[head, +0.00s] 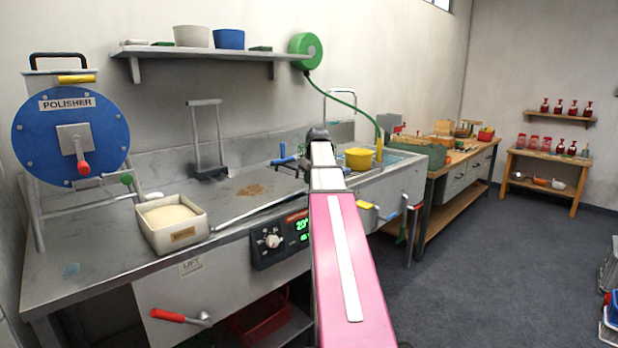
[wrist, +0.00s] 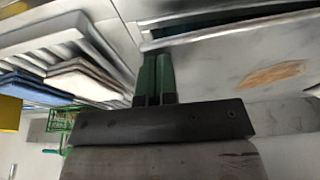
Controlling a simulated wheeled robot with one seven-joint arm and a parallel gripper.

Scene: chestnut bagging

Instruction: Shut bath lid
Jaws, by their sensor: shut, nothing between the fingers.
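The bath is built into the long grey bench, with a control panel (head: 285,236) on its front. A flat grey metal surface with a brown stain (head: 251,190) lies over it; I take this as the bath lid, but cannot tell whether it is fully shut. The stained surface also shows at the right of the wrist view (wrist: 215,75), beside a dark slot. My arm reaches over the bench in the head view, hiding the fingertips there. In the wrist view my gripper (wrist: 155,65) has its green fingers together, empty, near the slot's end; contact is unclear.
A white bin of pale grain (head: 172,222) stands at the bath's left, near the blue polisher (head: 70,137). An upright grey frame (head: 206,140) stands behind.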

